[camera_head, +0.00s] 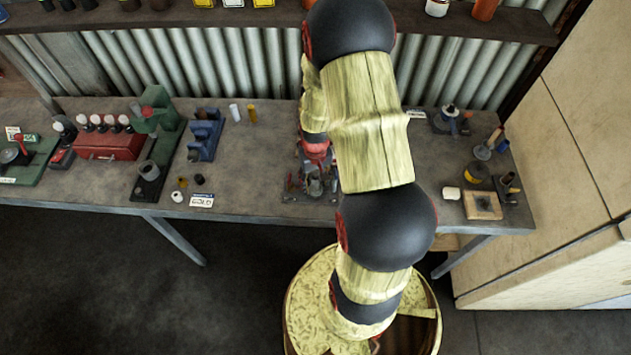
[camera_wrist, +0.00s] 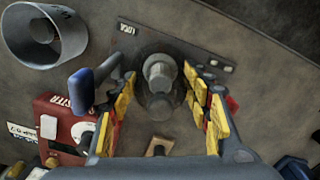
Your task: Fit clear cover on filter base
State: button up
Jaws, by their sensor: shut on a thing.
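My gripper (camera_wrist: 163,95) is low over the bench, its yellow-padded fingers on either side of a see-through cup, the clear cover (camera_wrist: 160,103). The cover is hard to make out. A grey cylinder (camera_wrist: 158,70) shows between the fingers, above a dark round base (camera_wrist: 145,60) on a labelled plate (camera_wrist: 128,33), which I take for the filter base. I cannot tell whether cover and base touch. In the head view my gripper (camera_head: 316,172) is at the bench's middle, partly hidden by my arm, above the base plate (camera_head: 297,197).
A grey open cup (camera_wrist: 75,40) and a red box (camera_wrist: 62,125) show in the wrist view. On the bench (camera_head: 250,170) stand a green press (camera_head: 157,115) and a blue holder (camera_head: 205,138) to the left. Several small tools and a tan block (camera_head: 483,206) lie right.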

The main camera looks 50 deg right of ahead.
aim_at(315, 174)
dwell(0.3)
jog(key=o, duration=1.1)
jog(key=o, duration=0.4)
jog(key=shift+r, duration=0.15)
jog(key=shift+c, duration=0.2)
jog(key=shift+o, duration=0.5)
jog(key=shift+r+p, duration=2.4)
jog(key=shift+r, duration=1)
